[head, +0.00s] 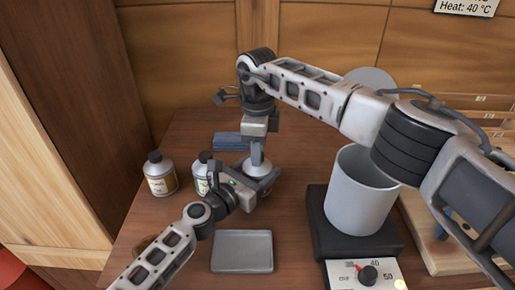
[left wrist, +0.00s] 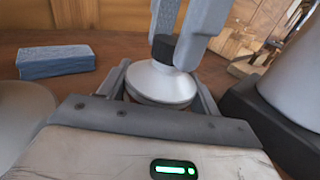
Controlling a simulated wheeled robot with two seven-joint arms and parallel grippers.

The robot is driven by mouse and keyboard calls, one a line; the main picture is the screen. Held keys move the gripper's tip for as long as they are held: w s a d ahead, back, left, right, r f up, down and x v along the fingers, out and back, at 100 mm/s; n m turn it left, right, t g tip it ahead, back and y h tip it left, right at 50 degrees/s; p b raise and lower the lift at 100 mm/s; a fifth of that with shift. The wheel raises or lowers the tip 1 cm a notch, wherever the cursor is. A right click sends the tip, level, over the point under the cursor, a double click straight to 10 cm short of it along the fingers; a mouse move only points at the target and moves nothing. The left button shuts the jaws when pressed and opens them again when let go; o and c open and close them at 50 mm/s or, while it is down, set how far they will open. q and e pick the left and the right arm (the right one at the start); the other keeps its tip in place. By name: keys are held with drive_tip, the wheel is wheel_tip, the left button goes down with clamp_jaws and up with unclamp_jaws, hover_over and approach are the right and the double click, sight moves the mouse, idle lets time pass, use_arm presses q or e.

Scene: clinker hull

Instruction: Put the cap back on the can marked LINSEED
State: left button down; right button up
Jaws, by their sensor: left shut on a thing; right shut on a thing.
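A silver-grey can (head: 257,163) with a sloped shoulder stands between the fingers of my left gripper (head: 256,183), which is shut on it. Its label is hidden, so I cannot read its marking. The can's shoulder (left wrist: 160,82) shows in the left wrist view. My right gripper (head: 258,145) comes from above and is shut on a black cap (left wrist: 163,48). The cap is at the can's neck; I cannot tell whether it is seated. Two other dark-capped cans, one with a yellowish label (head: 160,174) and one partly behind my left arm (head: 202,176), stand to the left.
A grey tray (head: 242,263) lies at the front. A large pale pot (head: 358,195) stands on a black heater (head: 320,235) with a dial, right of the held can. A blue block (head: 229,142) lies behind. A wooden rack (head: 430,250) is at the right.

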drive_tip(key=m, duration=1.2)
drive_tip(key=shift+m, duration=0.4)
drive_tip(key=o, duration=1.1)
drive_tip(key=shift+o, duration=0.2)
wheel_tip(320, 180, up, 12)
